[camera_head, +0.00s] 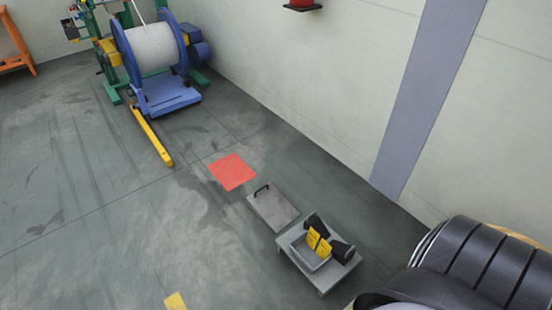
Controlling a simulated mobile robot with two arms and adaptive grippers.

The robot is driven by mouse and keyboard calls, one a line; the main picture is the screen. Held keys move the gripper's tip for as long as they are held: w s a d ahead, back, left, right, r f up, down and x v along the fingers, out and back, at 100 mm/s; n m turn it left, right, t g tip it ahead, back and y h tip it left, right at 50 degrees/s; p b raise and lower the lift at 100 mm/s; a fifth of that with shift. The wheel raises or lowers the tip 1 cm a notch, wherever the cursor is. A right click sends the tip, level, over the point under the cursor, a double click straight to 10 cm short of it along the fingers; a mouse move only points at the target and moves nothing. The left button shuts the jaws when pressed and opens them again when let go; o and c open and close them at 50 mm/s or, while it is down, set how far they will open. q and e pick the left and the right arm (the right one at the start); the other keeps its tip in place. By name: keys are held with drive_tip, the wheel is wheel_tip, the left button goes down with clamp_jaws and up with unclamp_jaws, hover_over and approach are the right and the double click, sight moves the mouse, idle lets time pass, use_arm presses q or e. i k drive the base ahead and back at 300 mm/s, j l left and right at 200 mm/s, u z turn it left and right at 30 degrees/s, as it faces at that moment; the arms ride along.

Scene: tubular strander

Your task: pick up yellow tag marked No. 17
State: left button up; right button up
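Two small yellow tags stand side by side in a grey tray (303,262) on a low grey stand (322,280), right of the middle. One is the left yellow tag (312,238), the other the right yellow tag (323,249). They look tilted, and their marks are too small to read, so I cannot tell which is No. 17. Two dark objects are beside them, one behind (316,223) and one to the right (343,251). Neither of my grippers is in view.
A grey plate with a black handle (272,209) and a red floor square (232,172) are nearby. A yellow patch (175,301) is at the bottom edge. A blue reel machine (168,95) stands far left. A large black ribbed cylinder (480,260) fills the lower right. Floor on the left is clear.

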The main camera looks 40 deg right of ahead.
sight(312, 238)
drive_tip(key=i+z, duration=0.4)
drive_tip(key=i+j+z, duration=0.25)
drive_tip(key=i+z, duration=0.2)
drive_tip(key=i+j+z, duration=0.65)
drive_tip(key=z, duration=0.15)
drive_tip(key=j, duration=0.1)
